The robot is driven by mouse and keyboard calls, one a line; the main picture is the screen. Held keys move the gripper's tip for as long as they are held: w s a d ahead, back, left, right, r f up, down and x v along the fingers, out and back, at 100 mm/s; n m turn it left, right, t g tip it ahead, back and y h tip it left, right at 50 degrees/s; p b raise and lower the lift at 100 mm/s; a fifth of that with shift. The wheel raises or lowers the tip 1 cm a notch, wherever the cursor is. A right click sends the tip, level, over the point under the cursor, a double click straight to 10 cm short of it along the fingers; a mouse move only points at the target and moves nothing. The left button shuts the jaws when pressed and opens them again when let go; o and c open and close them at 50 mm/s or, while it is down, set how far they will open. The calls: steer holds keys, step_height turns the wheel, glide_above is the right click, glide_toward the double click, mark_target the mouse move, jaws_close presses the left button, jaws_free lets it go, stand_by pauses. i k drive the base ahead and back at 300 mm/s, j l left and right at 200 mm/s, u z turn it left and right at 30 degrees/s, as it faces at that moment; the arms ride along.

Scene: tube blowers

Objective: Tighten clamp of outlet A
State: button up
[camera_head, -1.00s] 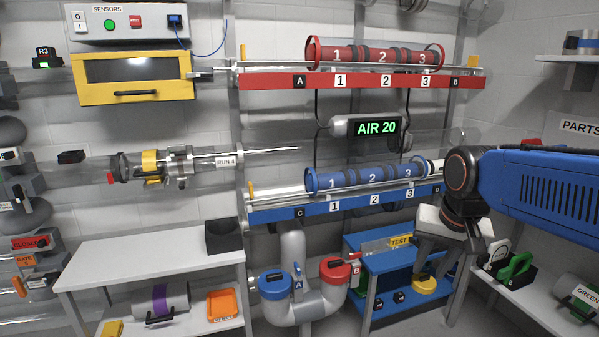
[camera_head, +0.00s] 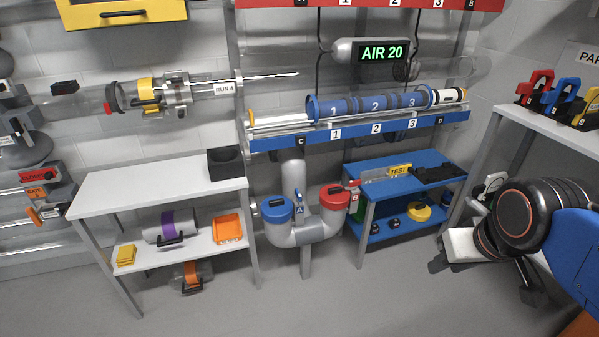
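Outlet A is the left branch of a grey U-shaped pipe, topped with a blue cap (camera_head: 277,209). Its clamp lever with the blue A tag (camera_head: 299,211) stands on the inner side of that cap. How tight it is cannot be told. Outlet B has a red cap (camera_head: 335,196) on the right branch. My gripper (camera_head: 482,277) is at the lower right, well right of the outlets and apart from them. Its two dark fingertips look spread, with nothing seen between them. My blue arm and dark wrist cover part of it.
A blue bench (camera_head: 395,172) with a TEST block stands right of the outlets. A white shelf (camera_head: 150,185) stands left. The blue rail (camera_head: 360,132) with a tube runs above. A parts table (camera_head: 540,125) is at right. The floor (camera_head: 330,300) in front is clear.

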mark_target(298, 197)
steer(key=i, duration=1)
steer(key=u, duration=0.05)
